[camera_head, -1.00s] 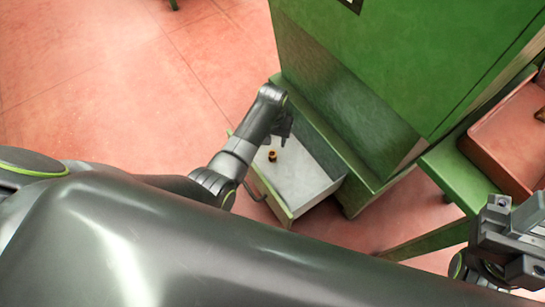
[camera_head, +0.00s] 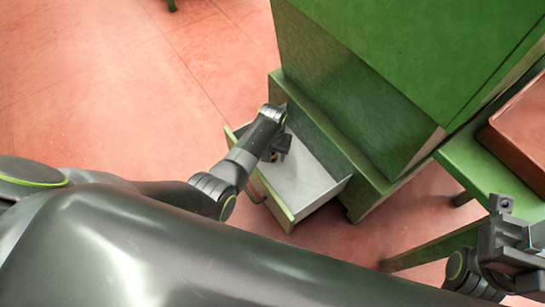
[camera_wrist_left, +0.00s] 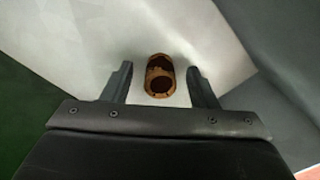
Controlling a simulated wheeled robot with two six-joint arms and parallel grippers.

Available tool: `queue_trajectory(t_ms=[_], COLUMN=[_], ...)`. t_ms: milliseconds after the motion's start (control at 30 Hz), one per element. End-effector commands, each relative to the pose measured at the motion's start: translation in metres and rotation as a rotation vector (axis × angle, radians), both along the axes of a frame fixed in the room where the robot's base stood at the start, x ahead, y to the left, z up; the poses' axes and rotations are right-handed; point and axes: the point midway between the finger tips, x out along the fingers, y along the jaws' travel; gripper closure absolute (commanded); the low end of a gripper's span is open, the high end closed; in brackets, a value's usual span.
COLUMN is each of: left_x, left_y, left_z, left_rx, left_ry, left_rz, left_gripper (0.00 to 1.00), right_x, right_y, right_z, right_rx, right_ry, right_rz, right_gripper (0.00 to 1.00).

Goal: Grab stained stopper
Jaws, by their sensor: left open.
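The stained stopper (camera_wrist_left: 160,74) is a small brown cork with a dark stain. It lies in the open, pale-lined drawer (camera_head: 318,183). In the head view the stopper (camera_head: 270,157) is mostly hidden by my left gripper (camera_head: 281,148), which is down inside the drawer. In the left wrist view my left gripper (camera_wrist_left: 159,86) is open. Its fingers are on either side of the stopper, with a gap on each side. My right gripper (camera_head: 515,235) is at the lower right, away from the drawer, and its jaws are not clear.
The drawer belongs to a green cabinet (camera_head: 365,85), which rises close behind it. Its walls stand around my left gripper. A green table (camera_head: 482,172) with a reddish tray (camera_head: 524,125) stands at the right. Open red floor (camera_head: 110,80) lies to the left.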

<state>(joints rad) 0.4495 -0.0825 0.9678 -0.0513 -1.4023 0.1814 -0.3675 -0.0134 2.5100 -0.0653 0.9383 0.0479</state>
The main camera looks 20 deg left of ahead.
Motion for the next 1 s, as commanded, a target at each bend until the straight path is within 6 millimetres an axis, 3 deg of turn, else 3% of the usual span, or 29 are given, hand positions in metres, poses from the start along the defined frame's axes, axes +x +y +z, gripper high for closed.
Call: queue_trajectory(t_ms=[133, 500, 767, 1000], left_x=[0.0, 0.0, 0.0, 0.0], left_y=[0.0, 0.0, 0.0, 0.0], left_z=[0.001, 0.001, 0.003, 0.035], left_rx=[0.0, 0.001, 0.001, 0.0], left_ry=[0.0, 0.001, 0.001, -0.001], left_rz=[0.0, 0.0, 0.0, 0.0], left_gripper=[0.47, 0.94, 0.94, 0.94], right_x=[0.0, 0.0, 0.0, 0.002], right_y=[0.0, 0.0, 0.0, 0.002], right_z=[0.001, 0.001, 0.003, 0.025], right_rx=[0.0, 0.0, 0.0, -0.022], right_ry=[0.0, 0.0, 0.0, 0.016], right_rz=[0.0, 0.0, 0.0, -0.013], right_gripper=[0.64, 0.64, 0.64, 0.64])
